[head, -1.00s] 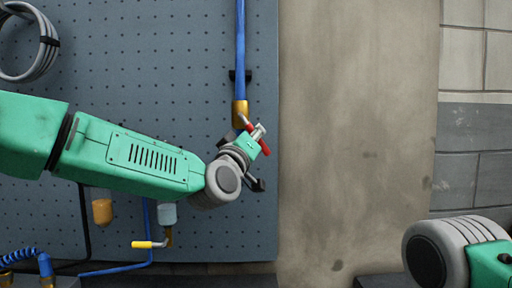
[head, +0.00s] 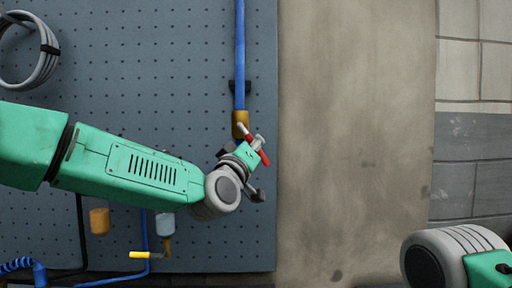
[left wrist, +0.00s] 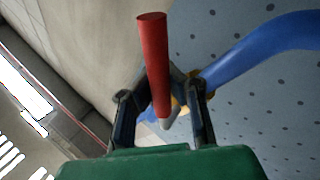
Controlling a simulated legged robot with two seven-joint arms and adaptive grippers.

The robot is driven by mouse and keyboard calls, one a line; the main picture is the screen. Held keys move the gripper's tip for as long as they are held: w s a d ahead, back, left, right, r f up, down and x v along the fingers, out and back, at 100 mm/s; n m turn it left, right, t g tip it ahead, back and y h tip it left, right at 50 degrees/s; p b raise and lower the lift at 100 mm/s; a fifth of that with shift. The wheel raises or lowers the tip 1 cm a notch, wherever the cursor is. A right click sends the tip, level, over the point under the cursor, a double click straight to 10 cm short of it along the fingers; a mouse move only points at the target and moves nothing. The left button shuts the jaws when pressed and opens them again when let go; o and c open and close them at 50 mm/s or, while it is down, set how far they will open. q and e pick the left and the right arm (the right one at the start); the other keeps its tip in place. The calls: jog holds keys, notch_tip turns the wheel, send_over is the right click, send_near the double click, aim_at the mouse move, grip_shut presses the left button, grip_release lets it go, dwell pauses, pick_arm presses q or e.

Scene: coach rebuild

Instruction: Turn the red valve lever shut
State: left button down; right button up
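The red valve lever (head: 263,157) is at the lower end of the blue pipe (head: 240,60), just below its brass fitting (head: 240,123). My left gripper (head: 248,156) is at the lever, and its green palm and dark fingers cover part of the valve. In the left wrist view the red lever (left wrist: 154,65) stands between the two dark fingers of my left gripper (left wrist: 160,98). The fingers are spread, with a gap visible around the lever. Whether either finger touches it is not clear. Part of my right gripper (head: 490,268) shows at the lower right; its fingers are out of frame.
The pipe runs down a grey pegboard (head: 190,50). A coiled grey hose (head: 38,65) hangs at upper left. A yellow-handled valve (head: 142,255) and an amber cup (head: 100,221) sit below my left arm. The bare beige panel (head: 350,130) to the right is clear.

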pick_arm(q)
jog(key=shift+s+d+f, duration=0.25)
jog(key=shift+d+f, duration=0.2)
jog(key=shift+f, duration=0.05)
jog(key=c, duration=1.6)
grip_release()
jog(key=shift+s+r, duration=0.1)
jog(key=shift+o, duration=0.5)
jog(key=shift+s+a+r, duration=0.15)
jog(key=shift+s+r, duration=0.25)
jog(key=shift+w+f, duration=0.15)
jog(key=shift+w, duration=0.25)
jog(key=v, duration=1.2)
jog(key=shift+a, duration=0.1)
